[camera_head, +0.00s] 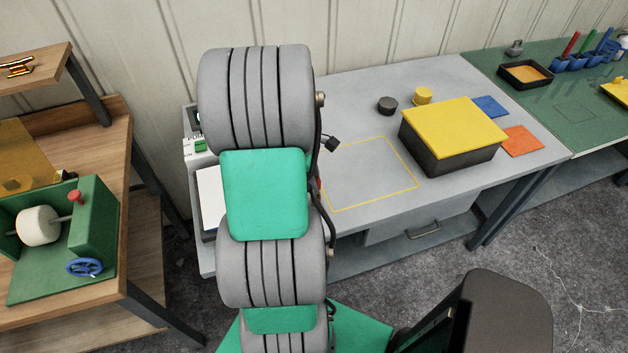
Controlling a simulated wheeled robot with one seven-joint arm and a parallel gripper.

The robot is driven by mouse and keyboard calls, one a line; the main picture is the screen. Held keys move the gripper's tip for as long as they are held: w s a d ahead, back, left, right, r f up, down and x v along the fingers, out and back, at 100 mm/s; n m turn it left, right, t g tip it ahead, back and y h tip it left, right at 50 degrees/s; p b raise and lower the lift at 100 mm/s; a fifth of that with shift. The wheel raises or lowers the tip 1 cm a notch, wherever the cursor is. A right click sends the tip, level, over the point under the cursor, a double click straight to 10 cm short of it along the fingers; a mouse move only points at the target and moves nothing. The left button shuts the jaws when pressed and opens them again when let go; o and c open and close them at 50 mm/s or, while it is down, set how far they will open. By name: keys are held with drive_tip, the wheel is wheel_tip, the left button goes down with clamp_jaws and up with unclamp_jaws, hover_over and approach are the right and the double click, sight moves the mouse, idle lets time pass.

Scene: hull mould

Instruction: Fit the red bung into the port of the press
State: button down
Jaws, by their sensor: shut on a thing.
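My arm rises through the middle of the view and hides what lies behind it. My gripper is not visible; its end of the arm is hidden. A small red sliver (318,184) shows at the arm's right edge, over the grey table; I cannot tell whether it is the red bung. No press with a port can be made out for certain. A black box with a yellow lid (452,126) stands on the grey table (350,95). A dark round piece (387,106) and a yellow round piece (423,96) lie left of it.
A yellow outlined square (372,172) on the grey table is empty. Blue (490,106) and orange (522,140) squares lie right of the box. A green machine (92,215) with a white roller stands on the left wooden bench. A green table (575,105) adjoins at right.

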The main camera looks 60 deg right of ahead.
drive_tip(key=shift+f+b, duration=0.4)
drive_tip(key=shift+f, duration=0.85)
idle(0.4)
drive_tip(key=c, duration=1.2)
unclamp_jaws()
drive_tip(key=shift+o, duration=0.2)
wheel_tip(320, 180, up, 8)
drive_tip(key=w+b, duration=0.1)
drive_tip(key=shift+w+a+f, duration=0.15)
drive_tip(key=shift+w+a, duration=0.05)
drive_tip(key=shift+w, duration=0.05)
